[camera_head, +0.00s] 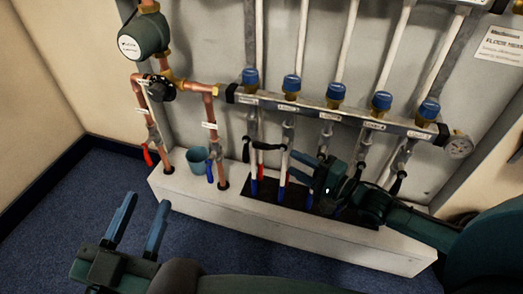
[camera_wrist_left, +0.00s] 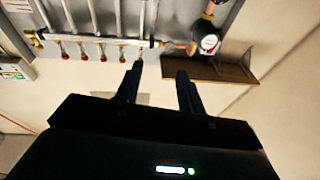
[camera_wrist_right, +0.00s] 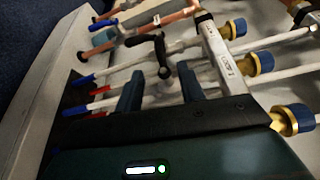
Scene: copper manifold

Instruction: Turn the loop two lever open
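In the right wrist view, a black lever (camera_wrist_right: 158,48) stands just beyond the tips of my right gripper (camera_wrist_right: 160,76), whose fingers are apart with no lever seen gripped. My left gripper (camera_head: 148,200) is open and empty, low at the left; it also shows open in the left wrist view (camera_wrist_left: 157,75).
A white plinth (camera_head: 290,235) runs below the pipes. Copper pipes with a red lever (camera_head: 147,155), a blue lever (camera_head: 210,172), a green pump (camera_head: 143,36) and a teal cup (camera_head: 196,159) are at left. Blue carpet (camera_head: 75,185) is clear.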

